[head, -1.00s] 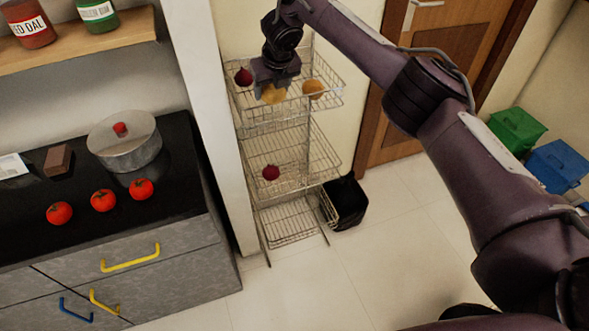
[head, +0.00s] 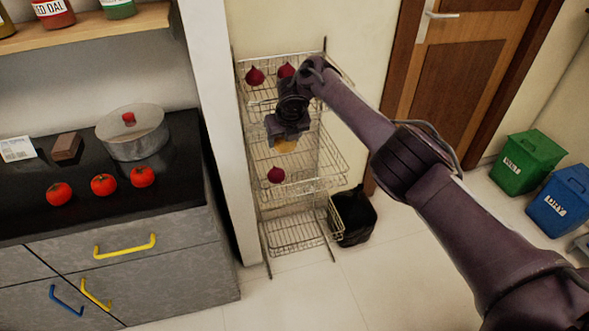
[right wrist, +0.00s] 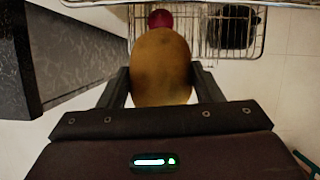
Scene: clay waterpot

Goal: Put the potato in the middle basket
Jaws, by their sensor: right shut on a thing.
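My right gripper (head: 285,142) is shut on the potato (right wrist: 160,68), a brown-yellow oval that fills the middle of the right wrist view between the two fingers. In the head view the potato (head: 285,147) shows just below the gripper, over the middle basket (head: 325,165) of the wire rack. Whether it touches the basket I cannot tell. A dark red onion (head: 276,175) lies in the middle basket near its front; it also shows in the right wrist view (right wrist: 160,19) beyond the potato. My left gripper is not in view.
The top basket (head: 330,85) holds two onions (head: 255,76). The bottom basket (head: 295,232) looks empty, with a black bin (head: 355,217) beside it. A counter (head: 185,170) with tomatoes and a pot (head: 133,135) stands left, past a white wall edge (head: 215,130).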

